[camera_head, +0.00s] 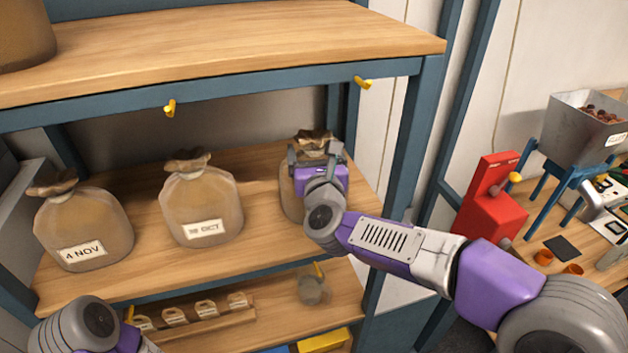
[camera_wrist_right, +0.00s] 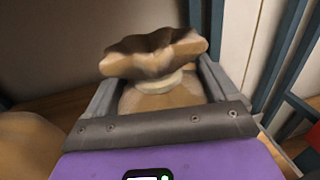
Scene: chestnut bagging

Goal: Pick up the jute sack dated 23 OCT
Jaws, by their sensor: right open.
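Three tied jute sacks stand on the middle shelf in the head view. The right sack (camera_head: 291,200) is partly covered by my right gripper (camera_head: 317,158), and its label is hidden. In the wrist view, my right gripper (camera_wrist_right: 156,88) is open, with one finger on each side of this sack's tied neck (camera_wrist_right: 160,83); I cannot tell whether they touch it. The middle sack (camera_head: 203,200) has a label ending in OCT; its number is hard to read. The left sack (camera_head: 85,225) reads 4 NOV. My left gripper is out of view; only part of its arm shows at bottom left.
The wooden shelf (camera_head: 262,170) has a blue frame; its post (camera_head: 405,150) stands right of the sacks. The upper shelf (camera_head: 220,45) lies above, with yellow hooks (camera_head: 363,83) on its edge. A red machine (camera_head: 490,205) and a blue-legged hopper (camera_head: 583,130) stand at right.

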